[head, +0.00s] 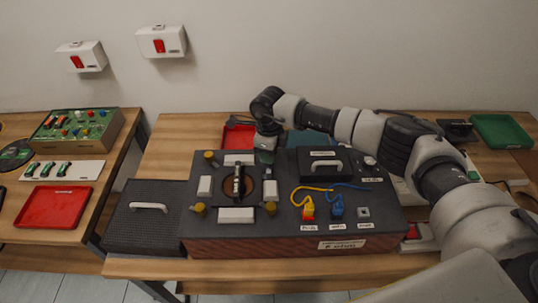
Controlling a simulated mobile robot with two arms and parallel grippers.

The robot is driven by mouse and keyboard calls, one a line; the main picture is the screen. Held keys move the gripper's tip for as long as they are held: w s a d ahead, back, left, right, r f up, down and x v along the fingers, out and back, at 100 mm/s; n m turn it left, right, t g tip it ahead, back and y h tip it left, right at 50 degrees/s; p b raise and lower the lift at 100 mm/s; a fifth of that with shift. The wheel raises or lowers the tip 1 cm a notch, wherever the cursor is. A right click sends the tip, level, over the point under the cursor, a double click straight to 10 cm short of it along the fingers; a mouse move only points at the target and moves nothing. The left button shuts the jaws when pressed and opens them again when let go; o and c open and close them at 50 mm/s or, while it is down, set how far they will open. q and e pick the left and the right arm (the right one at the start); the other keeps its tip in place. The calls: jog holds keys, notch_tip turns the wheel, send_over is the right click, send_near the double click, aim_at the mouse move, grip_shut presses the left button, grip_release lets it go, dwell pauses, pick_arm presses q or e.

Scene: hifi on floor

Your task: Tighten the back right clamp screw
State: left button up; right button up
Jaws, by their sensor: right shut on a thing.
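A dark box-shaped device (290,245) stands on the wooden table. On its top left is a clamp area with a round brown opening and a dark upright part (238,182) in the middle. Brass-coloured clamp screws show at the back left (209,156), front left (199,209) and front right (270,208). My right gripper (265,156) points down at the back right corner of this area, shut on the back right clamp screw. The gripper hides that screw. My left gripper is out of view.
Yellow and blue cables (328,187) run to plugs on the device's right half, below a black lid with a handle (322,164). A grey handled cover (148,215) lies at left. Red trays (54,206) and a green tray (502,131) lie farther out.

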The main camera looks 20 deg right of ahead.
jog(key=m+b, duration=0.1)
jog(key=m, duration=0.4)
jog(key=shift+m+b, duration=0.3)
jog(key=m+b, duration=0.1)
jog(key=m, duration=0.3)
jog(key=shift+r+m, duration=0.1)
jog(key=shift+m, duration=0.3)
jog(key=o, duration=0.9)
notch_tip(320, 180, up, 11)
jog(key=shift+f+b, duration=0.1)
jog(key=shift+b, duration=1.05)
jog(key=shift+f, duration=0.1)
